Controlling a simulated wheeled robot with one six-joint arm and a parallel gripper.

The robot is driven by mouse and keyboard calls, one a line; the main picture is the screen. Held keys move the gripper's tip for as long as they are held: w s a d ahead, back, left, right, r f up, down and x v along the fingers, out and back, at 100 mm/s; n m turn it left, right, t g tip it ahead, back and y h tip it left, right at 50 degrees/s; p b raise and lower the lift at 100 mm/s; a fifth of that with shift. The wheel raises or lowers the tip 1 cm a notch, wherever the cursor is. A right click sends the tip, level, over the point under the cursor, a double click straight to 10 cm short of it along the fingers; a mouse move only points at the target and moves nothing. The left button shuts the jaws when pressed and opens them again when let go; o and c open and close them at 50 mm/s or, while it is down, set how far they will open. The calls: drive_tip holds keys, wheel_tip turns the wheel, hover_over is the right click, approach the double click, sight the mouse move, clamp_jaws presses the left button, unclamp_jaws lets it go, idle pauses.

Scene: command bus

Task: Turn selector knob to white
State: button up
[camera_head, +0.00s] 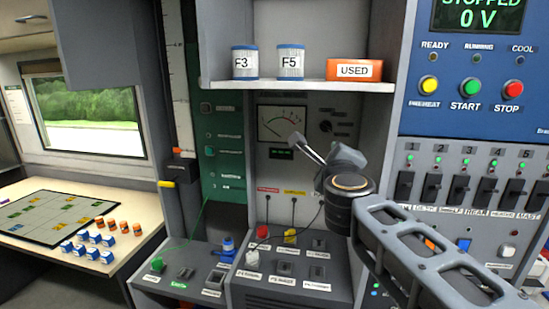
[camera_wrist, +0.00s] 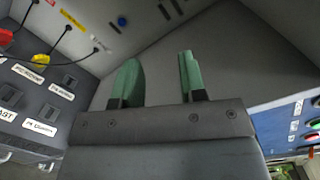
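A small black knob (camera_head: 326,127) sits on the grey panel right of the meter in the head view. It may be the selector knob; its markings are too small to read, so I cannot tell where it points. My gripper's two green fingers stand apart with nothing between them (camera_wrist: 158,62) in the wrist view. In the head view my wrist is in front of the right part of the grey panel, below the shelf, and hides some of it.
A meter (camera_head: 282,123) is on the panel. Below, red (camera_head: 262,232), yellow (camera_head: 290,235) and white (camera_head: 252,257) plugs hang on cords over a sloped switch console (camera_head: 285,269). A shelf (camera_head: 300,86) holds cans and an orange box. The blue control panel (camera_head: 475,110) is at right.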

drive_tip(key=s+a+f+n+g+y, duration=0.2)
drive_tip(key=a+f+n+g+y, duration=0.2)
drive_tip(key=f+n, duration=0.5)
drive_tip(key=s+a+f+n+g+y, duration=0.35)
drive_tip(key=f+n, duration=0.35)
drive_tip(key=n, duration=0.3)
drive_tip(key=s+d+f+n+g+h, duration=0.5)
drive_tip(key=s+d+f, duration=0.6)
drive_tip(key=f, duration=0.3)
drive_tip(key=shift+s+d+n+g, duration=0.15)
drive_tip(key=shift+s+n+g, duration=0.3)
drive_tip(key=shift+g, duration=0.4)
drive_tip(key=shift+c, duration=0.4)
